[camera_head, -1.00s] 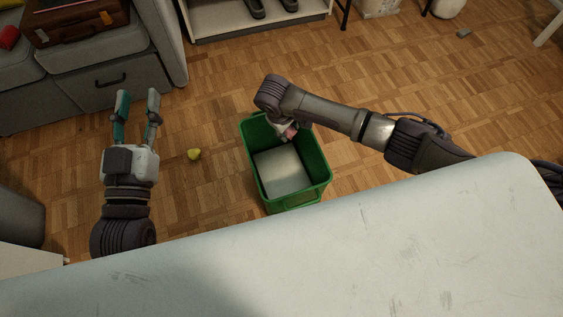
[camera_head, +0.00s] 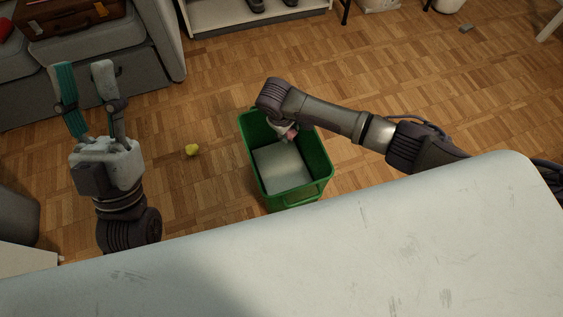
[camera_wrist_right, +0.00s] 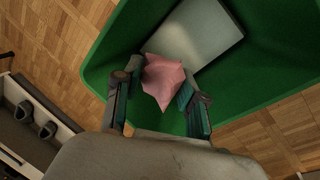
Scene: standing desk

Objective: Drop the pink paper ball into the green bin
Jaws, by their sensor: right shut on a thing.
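In the head view the pink ball (camera_head: 293,137) is a small patch, mostly hidden by my right arm, over the bin's far part. In the wrist view the green bin (camera_wrist_right: 265,60) lies beyond the ball. My left gripper (camera_head: 82,78) is open and empty, above the floor left of the bin.
A white desk top (camera_head: 300,250) fills the front. A yellow crumpled ball (camera_head: 192,150) lies on the wooden floor left of the bin. A grey sofa (camera_head: 140,55) with a brown suitcase (camera_head: 70,22) is at the back left. The floor right of the bin is clear.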

